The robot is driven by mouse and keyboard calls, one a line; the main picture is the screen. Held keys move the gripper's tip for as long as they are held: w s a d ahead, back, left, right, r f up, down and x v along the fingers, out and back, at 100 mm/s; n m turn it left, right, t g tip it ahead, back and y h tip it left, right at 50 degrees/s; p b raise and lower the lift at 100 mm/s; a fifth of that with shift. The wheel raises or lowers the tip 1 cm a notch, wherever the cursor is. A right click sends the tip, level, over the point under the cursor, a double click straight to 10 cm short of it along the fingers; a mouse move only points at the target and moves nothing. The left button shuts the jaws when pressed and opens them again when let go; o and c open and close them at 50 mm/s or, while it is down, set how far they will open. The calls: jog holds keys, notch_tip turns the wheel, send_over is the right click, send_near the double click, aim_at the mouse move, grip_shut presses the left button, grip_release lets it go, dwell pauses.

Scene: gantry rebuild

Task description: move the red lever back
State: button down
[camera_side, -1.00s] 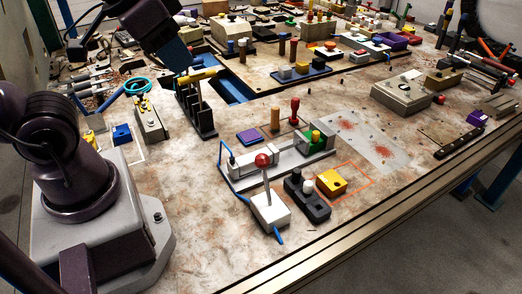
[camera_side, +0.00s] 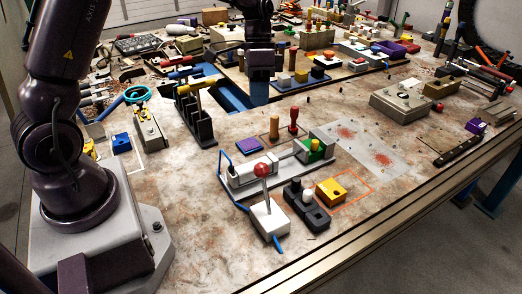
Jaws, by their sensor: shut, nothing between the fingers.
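The red lever is a thin metal stick with a red ball (camera_side: 261,170) on top. It stands on a white box (camera_side: 270,218) on the worktable, with a blue cable at the box. The stick stands nearly upright, with a slight lean to the left. My gripper (camera_side: 260,102) hangs pointing down at the back middle of the picture, well behind the lever and apart from it. Its blue fingers are shut and empty.
A grey fixture (camera_side: 255,180) with a green part lies just behind the lever. A black block (camera_side: 306,203) and a yellow block (camera_side: 331,190) stand to its right. A tool rack (camera_side: 194,120) stands left of my gripper.

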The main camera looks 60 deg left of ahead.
jog(key=m, duration=0.1)
send_near(266, 189)
jog(key=shift+a+f, duration=0.3)
jog(key=shift+f, duration=0.35)
jog(key=shift+a+f, duration=0.3)
jog(key=shift+f, duration=0.35)
jog(key=shift+a+f, duration=0.3)
jog(key=shift+f, duration=0.3)
jog(key=shift+d, duration=0.1)
